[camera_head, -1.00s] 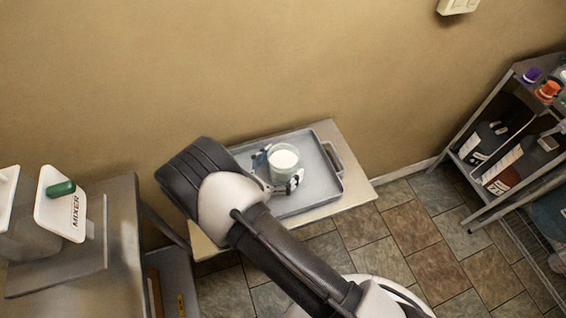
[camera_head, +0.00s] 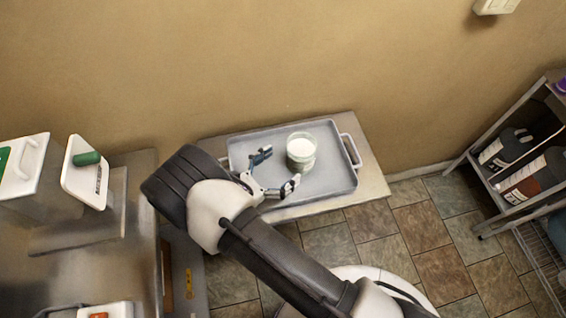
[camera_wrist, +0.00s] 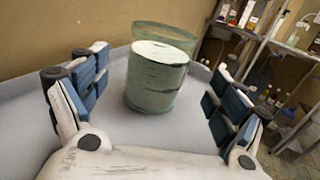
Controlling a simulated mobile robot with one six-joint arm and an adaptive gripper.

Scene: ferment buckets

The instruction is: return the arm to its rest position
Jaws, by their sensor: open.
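My arm reaches over a grey tray (camera_head: 335,183) on a small table by the wall. My gripper (camera_head: 276,171) is open and empty at the left part of the tray. A clear glass jar (camera_head: 301,158) with white contents stands upright on the tray, just beyond the fingertips. In the wrist view the jar (camera_wrist: 157,80) stands ahead between the two spread fingers (camera_wrist: 150,95), with a gap on both sides. The fingers do not touch it.
A steel bench (camera_head: 140,230) with white-lidded containers (camera_head: 87,172) stands at left. A shelf rack (camera_head: 510,205) with dark bottles (camera_head: 503,148) is at right. The wall (camera_head: 280,60) rises close behind the table. Tiled floor (camera_head: 400,235) is open between table and rack.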

